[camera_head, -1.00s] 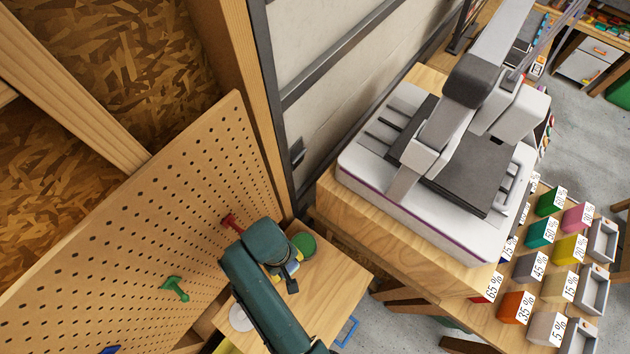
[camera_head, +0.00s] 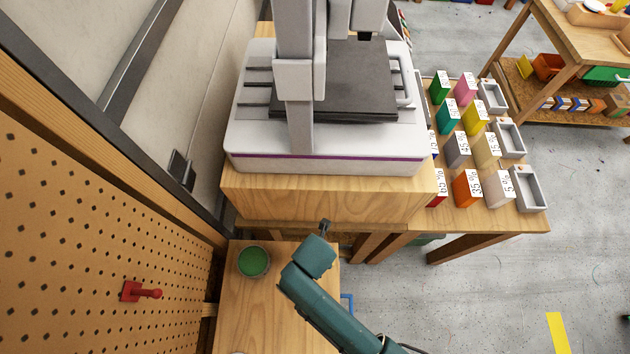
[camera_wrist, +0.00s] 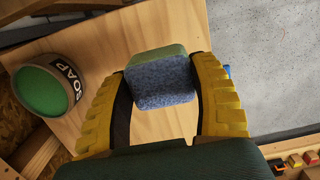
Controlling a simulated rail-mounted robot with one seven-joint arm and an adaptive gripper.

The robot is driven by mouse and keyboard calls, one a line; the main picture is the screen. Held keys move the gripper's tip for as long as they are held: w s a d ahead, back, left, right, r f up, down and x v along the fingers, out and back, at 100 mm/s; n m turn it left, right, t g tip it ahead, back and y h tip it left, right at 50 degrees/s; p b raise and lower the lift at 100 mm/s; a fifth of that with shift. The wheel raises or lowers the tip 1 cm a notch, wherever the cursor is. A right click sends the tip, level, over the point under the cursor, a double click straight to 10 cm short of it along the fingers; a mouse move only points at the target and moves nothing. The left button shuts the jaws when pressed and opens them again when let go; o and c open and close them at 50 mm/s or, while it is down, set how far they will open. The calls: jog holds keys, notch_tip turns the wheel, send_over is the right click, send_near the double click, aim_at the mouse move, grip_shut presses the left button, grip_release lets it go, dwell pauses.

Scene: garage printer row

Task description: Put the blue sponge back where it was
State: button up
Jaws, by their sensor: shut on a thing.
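The blue sponge (camera_wrist: 163,84), with a green layer on one side, is between the two yellow fingers of my gripper (camera_wrist: 160,72) in the wrist view. The gripper is shut on it, over the small wooden table (camera_wrist: 158,28). Whether the sponge touches the tabletop I cannot tell. A round tin labelled SOAP with a green top (camera_wrist: 40,90) stands to the left of the gripper. In the head view the tin (camera_head: 254,262) stands on the table (camera_head: 245,315), left of my arm. My arm hides the sponge and fingers there.
A large white and grey printer (camera_head: 325,150) stands on a wooden bench behind the small table. Several labelled colour blocks and grey trays (camera_head: 525,190) stand to its right. A pegboard with a red peg (camera_head: 141,291) rises at left. Grey floor (camera_head: 460,290) is open at right.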

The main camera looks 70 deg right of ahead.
notch_tip(320, 180, down, 6)
jog(key=shift+b, duration=0.4)
jog(key=shift+f, duration=0.1)
jog(key=o, duration=1)
jog(key=shift+o, duration=0.2)
jog(key=r, duration=0.4)
jog(key=a+r+p, duration=0.1)
jog(key=r, duration=0.3)
jog(key=r+p, duration=0.1)
jog(key=r, duration=0.3)
jog(key=shift+s+a+r, duration=0.1)
jog(key=shift+s+a, duration=0.1)
jog(key=shift+s, duration=0.05)
